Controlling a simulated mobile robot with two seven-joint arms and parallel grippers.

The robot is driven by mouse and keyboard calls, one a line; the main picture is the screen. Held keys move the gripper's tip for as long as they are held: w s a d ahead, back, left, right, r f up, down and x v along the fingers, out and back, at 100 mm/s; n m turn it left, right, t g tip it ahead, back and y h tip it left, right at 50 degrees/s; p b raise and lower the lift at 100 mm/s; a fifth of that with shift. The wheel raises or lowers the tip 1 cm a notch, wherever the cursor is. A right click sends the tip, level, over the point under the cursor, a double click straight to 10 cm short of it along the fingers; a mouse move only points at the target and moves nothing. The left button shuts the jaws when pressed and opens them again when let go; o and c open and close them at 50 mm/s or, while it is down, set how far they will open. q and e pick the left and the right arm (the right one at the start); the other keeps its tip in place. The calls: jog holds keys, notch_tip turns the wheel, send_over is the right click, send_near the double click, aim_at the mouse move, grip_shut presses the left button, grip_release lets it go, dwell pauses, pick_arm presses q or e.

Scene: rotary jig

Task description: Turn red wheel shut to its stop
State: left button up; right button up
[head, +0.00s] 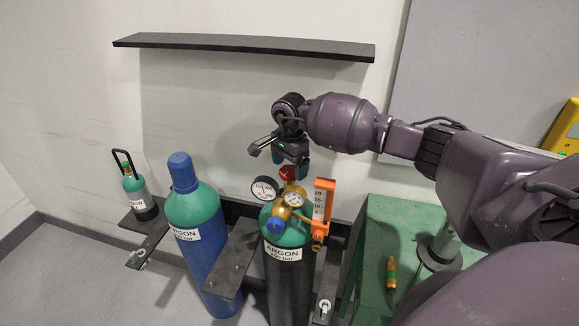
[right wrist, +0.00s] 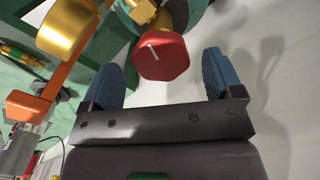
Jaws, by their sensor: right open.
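The red wheel (head: 288,172) sits on top of the valve of the green-shouldered argon cylinder (head: 289,236), which has a black body. In the right wrist view the red wheel (right wrist: 161,57) shows a white line on its face. My right gripper (head: 291,163) is just above the wheel in the head view. In the right wrist view its two blue fingers (right wrist: 165,75) are open, one on each side of the wheel, with visible gaps. I cannot tell how deep the wheel lies between them. My left gripper is not in view.
A pressure gauge (head: 264,188), a second gauge (head: 294,199) and an orange flowmeter (head: 321,208) crowd around the valve. A blue cylinder (head: 196,230) and a small cylinder (head: 137,190) stand left. A green table (head: 385,225) is at right. A black shelf (head: 245,45) is on the wall.

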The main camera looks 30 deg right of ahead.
jog(key=shift+f, duration=0.8)
jog(key=shift+c, duration=0.3)
jog(key=c, duration=0.9)
